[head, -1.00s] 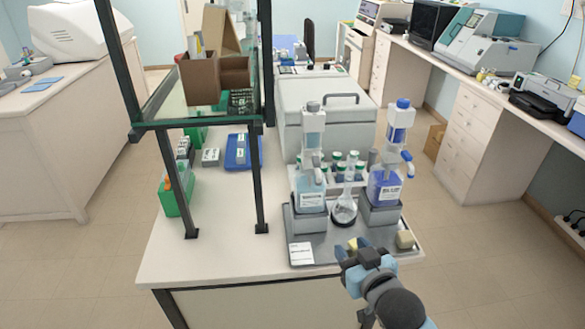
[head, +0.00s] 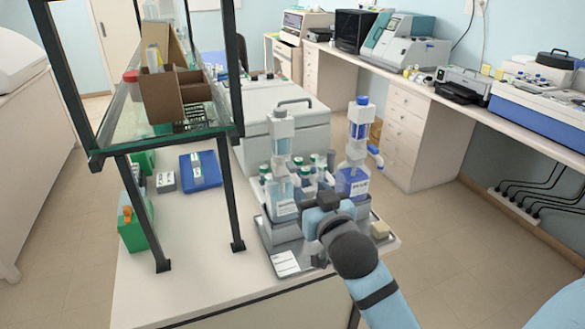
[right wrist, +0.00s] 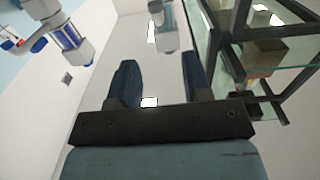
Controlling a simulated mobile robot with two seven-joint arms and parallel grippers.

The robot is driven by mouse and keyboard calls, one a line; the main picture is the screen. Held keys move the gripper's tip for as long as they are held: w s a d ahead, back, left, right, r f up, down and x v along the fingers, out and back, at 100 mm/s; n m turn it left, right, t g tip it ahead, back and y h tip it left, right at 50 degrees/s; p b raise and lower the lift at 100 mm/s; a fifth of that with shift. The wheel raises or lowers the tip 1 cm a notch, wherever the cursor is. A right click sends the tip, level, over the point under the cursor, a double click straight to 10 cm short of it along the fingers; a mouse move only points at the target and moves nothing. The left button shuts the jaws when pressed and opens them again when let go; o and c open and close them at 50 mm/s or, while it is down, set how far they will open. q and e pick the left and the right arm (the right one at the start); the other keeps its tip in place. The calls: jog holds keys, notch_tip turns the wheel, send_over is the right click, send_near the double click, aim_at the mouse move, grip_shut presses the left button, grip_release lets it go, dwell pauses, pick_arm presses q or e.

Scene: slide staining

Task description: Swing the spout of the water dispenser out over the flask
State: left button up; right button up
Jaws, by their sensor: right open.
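The water dispenser (head: 284,150) is the left of two bottle-top dispensers, with pale liquid in its bottle (head: 284,192). It stands upright on a grey tray (head: 266,238). Its spout is small and I cannot make out its direction. The flask is hidden behind my right gripper (head: 325,208), which is in front of the tray's middle, between the dispensers in the picture. In the right wrist view the gripper (right wrist: 160,82) is open and its jaws are empty. A pale dispenser top (right wrist: 165,28) shows beyond the gap. My left gripper is not in view.
The blue-liquid dispenser (head: 354,180) stands on the right. Green-capped bottles (head: 305,172) stand behind. A label card (head: 286,263) and a beige block (head: 380,229) lie on the tray. A glass shelf on dark posts (head: 228,185) rises at the left.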

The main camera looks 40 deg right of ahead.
aim_at(294, 169)
jog(key=p+x, duration=0.1)
jog(key=x, duration=0.9)
jog(key=shift+a, duration=0.1)
jog(key=shift+c, duration=0.3)
grip_shut()
